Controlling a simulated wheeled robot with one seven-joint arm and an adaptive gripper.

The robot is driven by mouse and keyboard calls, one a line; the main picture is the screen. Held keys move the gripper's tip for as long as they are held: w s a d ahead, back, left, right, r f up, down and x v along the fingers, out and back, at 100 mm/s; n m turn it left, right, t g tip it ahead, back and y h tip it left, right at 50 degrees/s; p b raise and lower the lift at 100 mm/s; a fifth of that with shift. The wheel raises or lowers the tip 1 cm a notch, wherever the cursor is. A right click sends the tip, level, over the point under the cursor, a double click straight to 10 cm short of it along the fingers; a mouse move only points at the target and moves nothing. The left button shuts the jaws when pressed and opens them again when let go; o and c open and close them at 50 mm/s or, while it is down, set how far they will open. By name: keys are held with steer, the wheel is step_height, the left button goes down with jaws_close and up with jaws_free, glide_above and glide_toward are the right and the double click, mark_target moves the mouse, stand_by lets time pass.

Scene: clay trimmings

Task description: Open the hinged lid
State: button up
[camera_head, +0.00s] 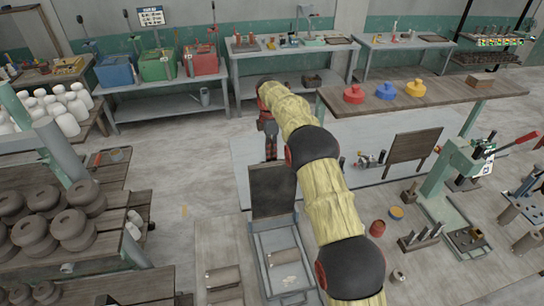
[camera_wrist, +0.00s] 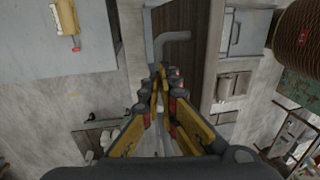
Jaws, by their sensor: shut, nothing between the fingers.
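A dark panel with a pale frame (camera_head: 272,190), which looks like the hinged lid, stands at the back end of a grey box (camera_head: 262,252) in the head view. The box's inside shows in front of it, with small pale pieces. In the wrist view a dark brown panel (camera_wrist: 172,75) with a bent grey handle (camera_wrist: 178,42) lies beyond my fingertips; it seems to be the same lid. I cannot tell its exact angle. My gripper (camera_wrist: 158,72) is shut and empty, its tips close to the panel. In the head view my gripper (camera_head: 270,150) hangs just behind the lid, partly hidden by my arm.
A wooden shelf (camera_head: 440,93) with red, blue and yellow round pieces is at the right. A green press (camera_head: 455,165) stands right of the box. Shelves with dark clay rings (camera_head: 75,235) are at the left. Bare floor (camera_head: 185,165) lies between.

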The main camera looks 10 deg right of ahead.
steer(key=shift+o, duration=1.1)
steer(key=f, duration=0.1)
steer(key=s+f, duration=0.1)
steer(key=f, duration=0.1)
steer(key=shift+s+g, duration=0.2)
steer(key=shift+g, duration=0.1)
steer(key=shift+o, duration=1.4)
steer(key=shift+w+f, duration=0.1)
steer(key=shift+w, duration=0.15)
steer(key=shift+r, duration=0.3)
steer(key=shift+w, duration=0.1)
steer(key=shift+r, duration=0.1)
